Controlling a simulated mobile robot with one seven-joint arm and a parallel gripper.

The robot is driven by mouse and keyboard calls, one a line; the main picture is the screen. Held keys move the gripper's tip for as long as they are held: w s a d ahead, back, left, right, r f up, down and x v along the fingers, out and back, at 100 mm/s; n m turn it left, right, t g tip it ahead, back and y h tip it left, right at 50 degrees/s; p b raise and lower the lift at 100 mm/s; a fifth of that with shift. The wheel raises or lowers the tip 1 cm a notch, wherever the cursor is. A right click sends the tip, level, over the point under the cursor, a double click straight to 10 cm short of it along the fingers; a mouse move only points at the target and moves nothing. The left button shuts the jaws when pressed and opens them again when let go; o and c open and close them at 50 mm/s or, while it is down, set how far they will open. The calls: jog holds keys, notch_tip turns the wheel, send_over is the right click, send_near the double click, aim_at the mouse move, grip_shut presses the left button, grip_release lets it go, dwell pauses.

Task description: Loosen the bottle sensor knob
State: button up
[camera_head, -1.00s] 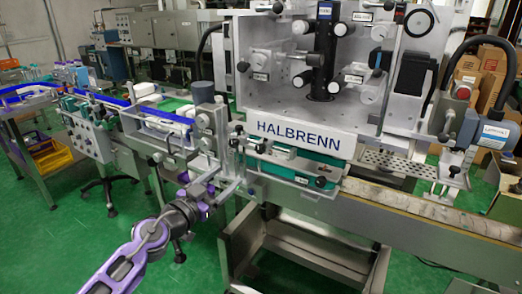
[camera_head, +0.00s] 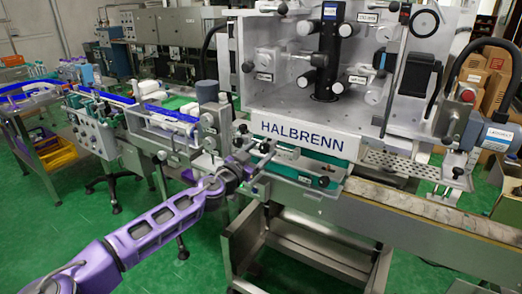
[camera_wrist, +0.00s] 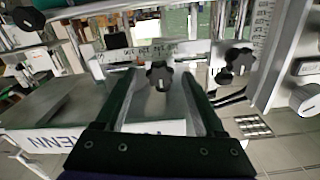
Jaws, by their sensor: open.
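In the wrist view, my gripper (camera_wrist: 158,82) is open, with its two dark fingers reaching forward. A black lobed knob (camera_wrist: 159,74) on a metal bracket shows between the fingertips; I cannot tell how far ahead of them it is. A second black lobed knob (camera_wrist: 240,61) sits to the right, outside the fingers. No readable label tells which is the bottle sensor knob. In the head view, my gripper (camera_head: 248,163) is at the machine's front left, by the bracket below the HALBRENN panel (camera_head: 302,137). The knob is too small to make out there.
A metal post with a clamp (camera_head: 210,130) stands just left of my gripper. The conveyor (camera_head: 430,212) runs off to the right. A graduated ruler strip (camera_wrist: 262,25) and bracket lie right of the knobs.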

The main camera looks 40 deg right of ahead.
jog(key=shift+w+d, duration=0.1)
jog(key=shift+d, duration=0.1)
grip_shut()
dwell(0.3)
